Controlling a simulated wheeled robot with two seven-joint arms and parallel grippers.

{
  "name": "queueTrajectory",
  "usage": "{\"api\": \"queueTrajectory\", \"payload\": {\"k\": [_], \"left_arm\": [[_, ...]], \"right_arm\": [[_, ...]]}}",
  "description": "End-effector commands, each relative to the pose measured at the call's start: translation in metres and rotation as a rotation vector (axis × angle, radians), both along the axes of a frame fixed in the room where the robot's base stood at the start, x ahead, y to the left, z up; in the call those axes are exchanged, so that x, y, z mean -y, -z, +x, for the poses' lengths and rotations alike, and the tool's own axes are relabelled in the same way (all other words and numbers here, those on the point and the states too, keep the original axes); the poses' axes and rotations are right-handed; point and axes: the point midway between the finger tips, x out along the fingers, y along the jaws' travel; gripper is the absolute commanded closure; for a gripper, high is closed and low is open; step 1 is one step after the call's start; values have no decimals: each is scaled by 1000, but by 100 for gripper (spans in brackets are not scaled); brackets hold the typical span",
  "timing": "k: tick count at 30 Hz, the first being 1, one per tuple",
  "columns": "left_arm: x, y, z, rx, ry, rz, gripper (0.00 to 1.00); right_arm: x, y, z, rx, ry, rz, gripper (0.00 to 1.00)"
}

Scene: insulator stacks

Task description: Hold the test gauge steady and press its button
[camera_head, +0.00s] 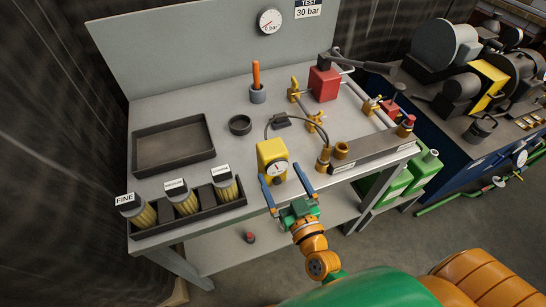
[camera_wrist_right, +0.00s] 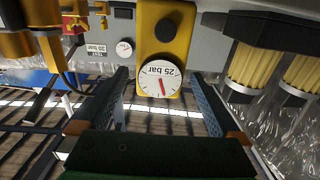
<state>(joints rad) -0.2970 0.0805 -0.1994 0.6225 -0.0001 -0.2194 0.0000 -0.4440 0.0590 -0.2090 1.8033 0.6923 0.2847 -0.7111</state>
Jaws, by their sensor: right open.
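The test gauge is a yellow block (camera_head: 270,149) with a round white dial and red needle, standing near the table's front edge. In the right wrist view the dial (camera_wrist_right: 160,80) reads "25 bar" upside down, and a dark round spot (camera_wrist_right: 166,28) that looks like the button sits on the yellow face. My right gripper (camera_head: 286,182) is open, its two blue fingers pointing at the gauge from the front, one on each side. In the right wrist view the dial shows between the fingers, with gaps; I see no contact. My left gripper is not in view.
A black ring (camera_head: 240,125) and a cup with an orange handle (camera_head: 257,95) stand mid-table. Brass fittings and a red block (camera_head: 323,84) are right of the gauge.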

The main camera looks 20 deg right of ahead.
Motion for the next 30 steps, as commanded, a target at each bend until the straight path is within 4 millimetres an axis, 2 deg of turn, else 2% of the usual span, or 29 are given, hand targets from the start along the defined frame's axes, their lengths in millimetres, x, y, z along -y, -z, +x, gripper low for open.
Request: {"api": "queueTrajectory", "payload": {"k": [6,10,15,22,23,30], "left_arm": [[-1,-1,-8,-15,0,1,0],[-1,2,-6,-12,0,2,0],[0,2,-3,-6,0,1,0],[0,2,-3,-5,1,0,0],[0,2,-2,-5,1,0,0],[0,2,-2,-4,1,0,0]], "right_arm": [[-2,-1,56,3,1,1,0],[-3,0,80,1,0,1,0],[-3,0,94,-1,0,1,0],[-3,0,95,-1,0,1,0],[-3,0,95,-1,0,1,5],[-3,0,94,-1,0,1,70]]}}
